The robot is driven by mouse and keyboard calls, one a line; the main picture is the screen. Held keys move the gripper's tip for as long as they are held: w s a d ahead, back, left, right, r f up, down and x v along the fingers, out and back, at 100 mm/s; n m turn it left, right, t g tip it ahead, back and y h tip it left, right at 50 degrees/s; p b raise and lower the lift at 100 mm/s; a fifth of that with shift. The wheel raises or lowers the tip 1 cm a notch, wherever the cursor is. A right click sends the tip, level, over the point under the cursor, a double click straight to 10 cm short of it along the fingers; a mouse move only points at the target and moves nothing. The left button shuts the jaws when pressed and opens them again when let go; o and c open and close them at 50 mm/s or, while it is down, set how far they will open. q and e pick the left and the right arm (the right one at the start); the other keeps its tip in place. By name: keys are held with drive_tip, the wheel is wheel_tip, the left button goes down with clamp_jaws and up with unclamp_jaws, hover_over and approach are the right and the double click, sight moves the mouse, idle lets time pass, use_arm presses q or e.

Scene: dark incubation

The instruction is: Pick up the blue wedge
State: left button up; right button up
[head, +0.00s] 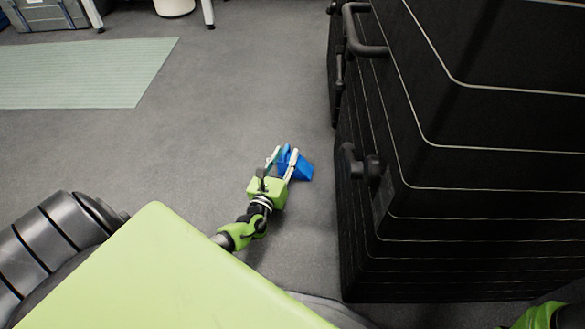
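The blue wedge (304,170) is at the middle of the head view, over the grey floor and left of the dark cabinet. My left gripper (284,154) reaches it from below in the picture. Its two light fingers are spread apart. Part of the wedge shows between the fingers and part shows to the right of the right finger, which covers some of it. I see no clear contact between the fingers and the wedge. My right gripper is out of view; only a green part of my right arm shows at the bottom right corner.
A tall dark cabinet (470,120) with protruding handles (362,165) fills the right side, close to the wedge. A pale green mat (85,75) lies at the upper left. Grey bins (45,14) and white legs stand at the top left. The floor left of the wedge is clear.

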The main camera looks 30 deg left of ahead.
sight(288, 145)
use_arm(q)
drive_tip(key=b+x, duration=0.1)
drive_tip(key=x, duration=0.1)
drive_tip(key=b+x, duration=0.2)
drive_tip(key=shift+a, duration=0.35)
drive_tip(key=shift+w+a+r, duration=0.15)
drive_tip(key=shift+w, duration=0.45)
clamp_jaws()
